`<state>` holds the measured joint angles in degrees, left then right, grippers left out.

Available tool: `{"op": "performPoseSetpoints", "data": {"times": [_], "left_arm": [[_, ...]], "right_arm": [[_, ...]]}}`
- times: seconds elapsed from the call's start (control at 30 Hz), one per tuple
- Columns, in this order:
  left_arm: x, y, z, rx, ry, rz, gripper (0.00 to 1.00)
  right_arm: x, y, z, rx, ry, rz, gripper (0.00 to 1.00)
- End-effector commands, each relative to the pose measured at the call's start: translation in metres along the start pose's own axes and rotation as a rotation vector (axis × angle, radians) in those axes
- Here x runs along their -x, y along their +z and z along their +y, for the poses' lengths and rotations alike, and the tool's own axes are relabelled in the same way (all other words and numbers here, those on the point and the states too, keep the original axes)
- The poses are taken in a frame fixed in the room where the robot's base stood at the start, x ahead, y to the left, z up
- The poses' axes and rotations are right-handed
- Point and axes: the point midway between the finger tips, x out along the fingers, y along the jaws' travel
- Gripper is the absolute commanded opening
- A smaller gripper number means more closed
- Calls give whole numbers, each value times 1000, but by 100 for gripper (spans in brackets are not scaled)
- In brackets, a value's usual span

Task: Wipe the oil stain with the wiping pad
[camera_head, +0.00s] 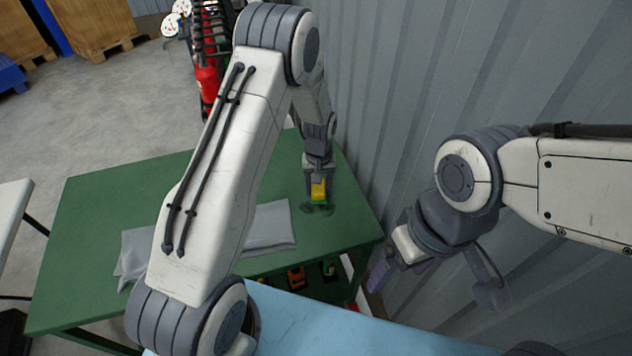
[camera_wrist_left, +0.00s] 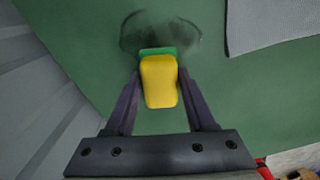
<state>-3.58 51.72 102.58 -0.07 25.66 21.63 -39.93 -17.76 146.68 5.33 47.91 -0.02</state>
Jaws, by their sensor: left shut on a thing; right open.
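The wiping pad (camera_head: 319,191) is yellow with a green layer. My left gripper (camera_head: 318,182) is shut on it above the green table (camera_head: 90,215); in the left wrist view the pad (camera_wrist_left: 159,82) sits between the fingers (camera_wrist_left: 158,92). The dark oil stain (camera_head: 318,209) lies on the table right by the pad. In the left wrist view the stain (camera_wrist_left: 160,32) spreads just beyond the pad's green end, which overlaps its edge. I cannot tell whether the pad touches the table. My right gripper (camera_head: 378,277) is open and empty, off the table to the right.
A grey cloth (camera_head: 268,226) lies on the table left of the stain, partly behind my left arm. A corrugated grey wall (camera_head: 400,100) rises close to the right. A light blue surface (camera_head: 320,325) is in front. A red extinguisher (camera_head: 207,84) stands behind the table.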

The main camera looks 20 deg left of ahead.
Motion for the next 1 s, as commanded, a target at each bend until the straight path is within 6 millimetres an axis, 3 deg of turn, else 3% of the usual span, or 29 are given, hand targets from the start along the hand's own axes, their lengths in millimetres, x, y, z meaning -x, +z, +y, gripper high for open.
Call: {"op": "performPoseSetpoints", "data": {"times": [0.7,1.0], "left_arm": [[-1,48,12,-1,-3,-8,0],[0,60,16,-2,-3,-7,0]], "right_arm": [[10,0,-1,0,0,0,85],[12,-1,-1,0,0,0,85]]}}
